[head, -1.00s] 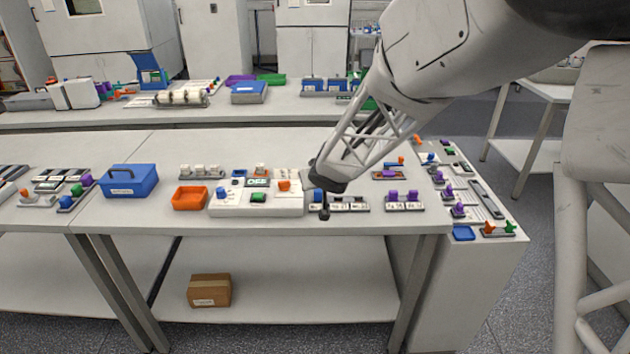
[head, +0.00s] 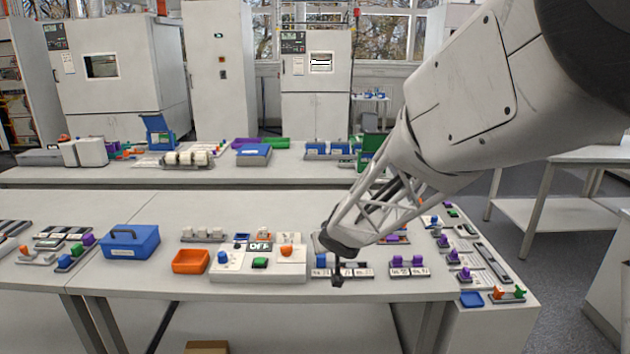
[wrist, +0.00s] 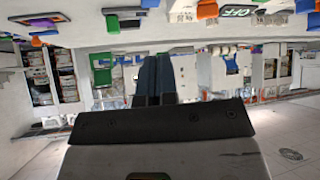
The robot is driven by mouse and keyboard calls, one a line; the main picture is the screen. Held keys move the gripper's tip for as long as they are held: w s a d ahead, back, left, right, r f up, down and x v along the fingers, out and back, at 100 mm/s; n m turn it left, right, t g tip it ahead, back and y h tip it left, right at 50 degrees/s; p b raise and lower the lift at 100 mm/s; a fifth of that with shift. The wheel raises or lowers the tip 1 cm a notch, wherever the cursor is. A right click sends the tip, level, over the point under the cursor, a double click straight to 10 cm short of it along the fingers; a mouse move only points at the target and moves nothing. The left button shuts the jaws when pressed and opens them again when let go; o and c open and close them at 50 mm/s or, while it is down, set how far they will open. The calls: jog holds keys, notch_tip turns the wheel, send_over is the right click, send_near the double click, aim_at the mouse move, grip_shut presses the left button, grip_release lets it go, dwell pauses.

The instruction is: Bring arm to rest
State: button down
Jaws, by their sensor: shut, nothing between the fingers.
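My arm (head: 455,100) reaches in from the upper right of the head view. My gripper (head: 338,277) hangs at its end, fingers pointing down, in front of the row of small modules right of the white cycler unit. Its fingers are together and hold nothing. In the wrist view the dark closed fingers (wrist: 155,78) stand out beyond the black gripper body. The white cycler unit (head: 232,272) carries a blue knob (head: 222,257), a green button (head: 260,263) and an orange knob (head: 286,251). Whether the fingertips touch anything cannot be told.
An orange tray (head: 190,262) and a blue toolbox (head: 130,241) stand left of the cycler unit. Purple-topped parts (head: 407,261) sit right of my gripper. A small blue tray (head: 471,299) lies on the side bench. Bare bench (head: 230,210) lies behind the modules.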

jog(key=s+d+r+m+g+h, duration=0.1)
jog(key=s+d+r+m+h, duration=0.1)
jog(key=s+d+r, duration=0.35)
jog(key=s+d+r+m+g+h, duration=0.1)
jog(key=s+d+r+h, duration=0.15)
jog(key=s+d, duration=0.65)
jog(key=s+r+g+y, duration=0.1)
jog(key=s+g, duration=0.3)
jog(key=s, duration=2.1)
jog(key=shift+s+d+r+m+g+y, duration=0.15)
jog(key=shift+s+d+m+g+y, duration=0.2)
jog(key=shift+y, duration=0.3)
